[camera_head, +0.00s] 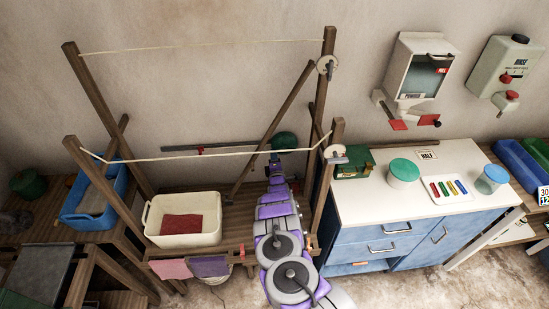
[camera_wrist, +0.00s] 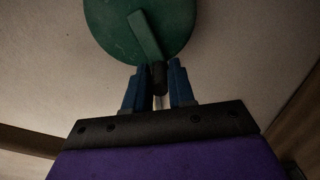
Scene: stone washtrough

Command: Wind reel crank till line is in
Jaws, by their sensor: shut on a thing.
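A round green reel (camera_head: 284,140) is on the back wall, just behind the end of my arm. In the wrist view, the green reel (camera_wrist: 140,25) fills the top middle, with a flat green crank arm (camera_wrist: 146,36) slanting down to the right across its face. A dark crank handle (camera_wrist: 159,77) hangs at the end of this arm. My gripper (camera_head: 273,160) reaches up to the reel; in the wrist view its blue fingers (camera_wrist: 159,70) are shut on the handle, one on each side. A pale line (camera_head: 200,155) stretches between the front posts, and another line (camera_head: 200,46) between the rear posts.
Wooden posts (camera_head: 105,190) frame a white basin (camera_head: 152,222) holding red cloth. Pink (camera_head: 170,268) and purple cloths (camera_head: 208,266) hang in front. A blue crate (camera_head: 72,216) stands left. A white-topped counter (camera_head: 370,208) is close to my arm's right.

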